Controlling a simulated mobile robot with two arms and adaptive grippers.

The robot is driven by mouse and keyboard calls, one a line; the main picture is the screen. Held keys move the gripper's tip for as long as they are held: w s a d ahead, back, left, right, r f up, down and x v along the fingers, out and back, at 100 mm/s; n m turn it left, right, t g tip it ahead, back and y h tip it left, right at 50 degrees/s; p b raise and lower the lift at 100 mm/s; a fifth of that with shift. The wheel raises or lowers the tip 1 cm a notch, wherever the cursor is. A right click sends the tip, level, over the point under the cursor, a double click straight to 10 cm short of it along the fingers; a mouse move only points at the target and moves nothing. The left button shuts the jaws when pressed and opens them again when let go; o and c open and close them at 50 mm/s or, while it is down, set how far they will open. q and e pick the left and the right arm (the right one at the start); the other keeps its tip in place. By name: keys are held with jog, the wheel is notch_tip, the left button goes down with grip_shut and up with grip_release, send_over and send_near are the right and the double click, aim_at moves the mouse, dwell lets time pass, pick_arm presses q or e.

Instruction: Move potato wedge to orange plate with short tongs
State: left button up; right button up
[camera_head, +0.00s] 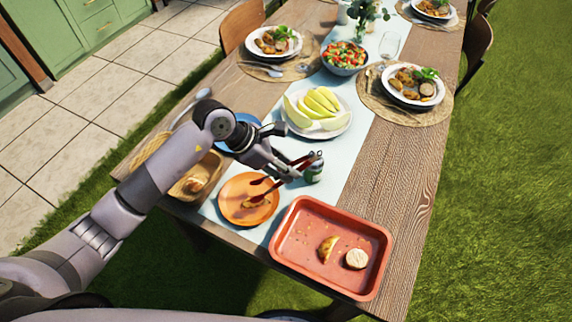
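My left gripper (284,163) is above the table beside the orange plate (234,213). It appears shut on the short tongs (285,177), which have red and dark arms. The tongs reach down and left over the orange plate, their arms spread apart. A small browned piece, apparently a potato wedge (250,203), is at the tongs' lower end over the plate; I cannot tell whether it is gripped or rests on the plate. Another potato wedge (328,246) lies in the red tray (290,255), beside a pale round piece (356,259). My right gripper is not in view.
A green-labelled shaker (314,171) stands just right of the gripper. A white plate of melon slices (318,109) is behind it. A wooden basket or board (197,178) and a blue plate (250,119) are partly behind my arm. Bare wood (410,185) lies on the right.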

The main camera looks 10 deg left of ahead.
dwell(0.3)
pick_arm(q)
notch_tip(320, 180, up, 10)
jog(key=p, duration=0.5)
jog(key=shift+p, duration=0.35)
dwell(0.5)
